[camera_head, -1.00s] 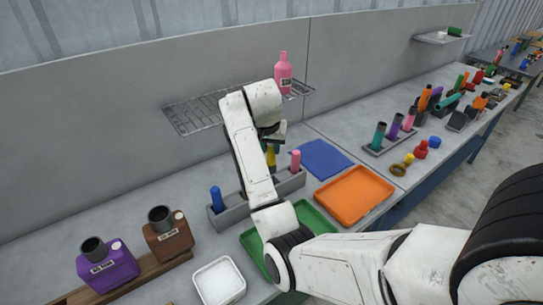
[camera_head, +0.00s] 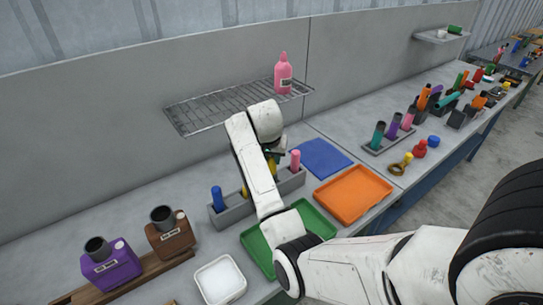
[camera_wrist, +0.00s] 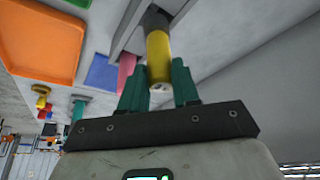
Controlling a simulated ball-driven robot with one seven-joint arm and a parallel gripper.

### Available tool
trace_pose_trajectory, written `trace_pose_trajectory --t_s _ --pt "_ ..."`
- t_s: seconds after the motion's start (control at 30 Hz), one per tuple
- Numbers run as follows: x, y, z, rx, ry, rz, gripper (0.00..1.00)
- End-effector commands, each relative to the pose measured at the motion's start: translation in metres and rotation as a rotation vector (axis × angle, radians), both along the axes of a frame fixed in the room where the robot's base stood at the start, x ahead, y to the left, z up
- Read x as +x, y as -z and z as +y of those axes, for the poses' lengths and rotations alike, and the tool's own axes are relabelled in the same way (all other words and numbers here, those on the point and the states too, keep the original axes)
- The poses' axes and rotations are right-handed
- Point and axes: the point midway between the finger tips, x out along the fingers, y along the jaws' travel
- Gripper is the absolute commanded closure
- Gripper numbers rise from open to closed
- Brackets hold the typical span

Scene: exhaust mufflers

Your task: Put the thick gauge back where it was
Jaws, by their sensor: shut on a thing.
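My gripper (camera_wrist: 158,78) is shut on a yellow gauge (camera_wrist: 158,50), with one green finger on each side of it. The dark end of the gauge meets the grey rack (camera_wrist: 125,32); I cannot tell how far it sits in its hole. In the head view the grey rack (camera_head: 236,214) holds a blue gauge (camera_head: 217,198) at its left end and a pink gauge (camera_head: 295,160) at its right end. My arm hides the middle of the rack and most of the gripper.
A wire shelf (camera_head: 205,112) with a pink bottle (camera_head: 283,75) hangs behind and above the rack. A green tray (camera_head: 318,222), an orange tray (camera_head: 352,194) and a blue mat (camera_head: 322,158) lie nearby. Purple (camera_head: 112,268) and brown (camera_head: 170,238) mufflers stand at left.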

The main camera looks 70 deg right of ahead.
Motion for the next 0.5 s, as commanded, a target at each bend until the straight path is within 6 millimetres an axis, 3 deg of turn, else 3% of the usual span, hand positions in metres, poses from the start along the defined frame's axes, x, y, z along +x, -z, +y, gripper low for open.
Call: trace_pose_trajectory --t_s 0.1,0.13,0.37,0.5 --pt "0.0000 0.0034 0.0001 0.000 0.000 0.000 0.96" --pt "0.0000 0.0033 0.0002 0.000 0.000 0.000 0.68" --pt "-0.0001 0.0030 0.0001 0.000 0.000 0.000 0.46" --pt "-0.0001 0.0029 0.0000 0.000 0.000 0.000 0.44"
